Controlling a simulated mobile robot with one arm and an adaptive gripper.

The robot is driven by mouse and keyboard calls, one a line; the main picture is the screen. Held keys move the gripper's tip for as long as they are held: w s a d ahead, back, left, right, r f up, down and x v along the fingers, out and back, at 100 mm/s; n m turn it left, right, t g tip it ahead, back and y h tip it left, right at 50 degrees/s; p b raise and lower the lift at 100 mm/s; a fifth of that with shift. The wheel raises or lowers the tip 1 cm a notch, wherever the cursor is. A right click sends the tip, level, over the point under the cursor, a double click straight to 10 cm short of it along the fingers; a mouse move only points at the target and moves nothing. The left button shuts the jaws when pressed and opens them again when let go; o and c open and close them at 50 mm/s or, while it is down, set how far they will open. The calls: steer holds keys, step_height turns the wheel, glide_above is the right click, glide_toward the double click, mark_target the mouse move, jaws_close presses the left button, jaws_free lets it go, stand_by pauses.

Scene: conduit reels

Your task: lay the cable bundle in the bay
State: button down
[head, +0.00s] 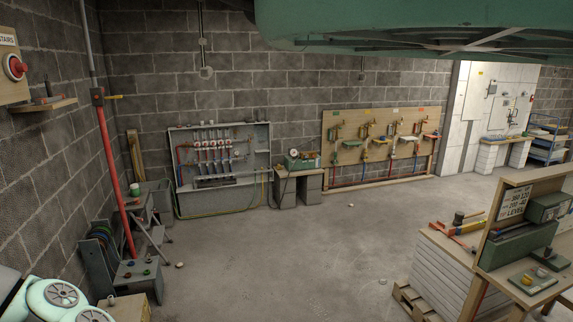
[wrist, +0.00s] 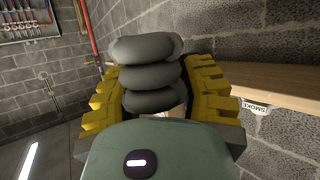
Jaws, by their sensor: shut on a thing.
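In the wrist view my gripper (wrist: 155,78) has its yellow ridged fingers shut on a dark grey bundle of stacked, rounded loops, which I take for the cable bundle (wrist: 150,76). The bundle is held up, with the fingers on its left and right sides. Part of its lower end is hidden behind my gripper's green body. A wooden board (wrist: 262,82) with a label reading SMOKE lies to the right, apart from the bundle. I cannot tell which place is the bay. The head view does not show my gripper or the bundle.
In the head view, a rack with coloured reels (head: 101,246) stands by the left wall near a red pipe (head: 113,175). A small shelf (head: 43,104) is on that wall. A workbench (head: 455,243) stands at right. The middle floor (head: 290,250) is largely clear.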

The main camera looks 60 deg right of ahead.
steer(key=s+d+f+b, duration=0.1)
steer(key=s+f, duration=0.2)
steer(key=f, duration=0.5)
steer(key=s+d+f+b, duration=0.1)
steer(key=s+f, duration=0.3)
steer(key=f, duration=0.4)
step_height(320, 180, up, 23)
steer(key=p, duration=2.2)
steer(key=shift+a+f, duration=0.15)
steer(key=shift+a, duration=0.05)
steer(key=shift+w, duration=0.1)
